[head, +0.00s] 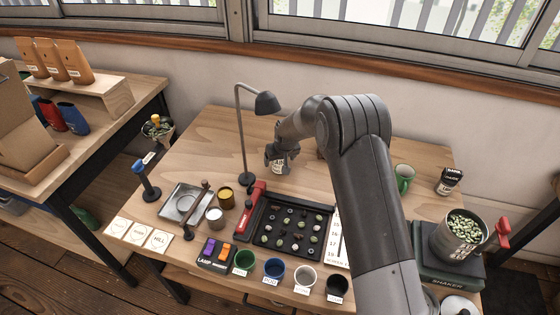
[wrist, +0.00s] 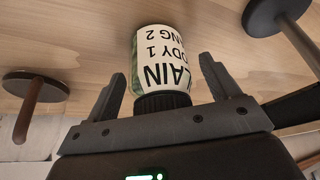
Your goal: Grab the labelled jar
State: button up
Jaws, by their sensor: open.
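A labelled jar (wrist: 160,60) with a cream label, black print and a black lid lies between my gripper's fingers in the wrist view. Its print appears upside down, reading partly "LAIN", "ODY 1", "ANG 2". Greenish contents show at its left side. My gripper (wrist: 162,85) is open, with one finger on each side of the jar's lid end and gaps visible on both sides. In the head view my gripper (head: 281,154) is over the back middle of the table, and the jar (head: 277,167) shows just below it, partly hidden.
A black desk lamp (head: 242,130) stands just left of my gripper. A black tray (head: 270,228) with several beans or pebbles lies in front. Bare table lies behind the gripper.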

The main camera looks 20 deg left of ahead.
jog(key=c, duration=1.2)
jog(key=shift+r, duration=0.1)
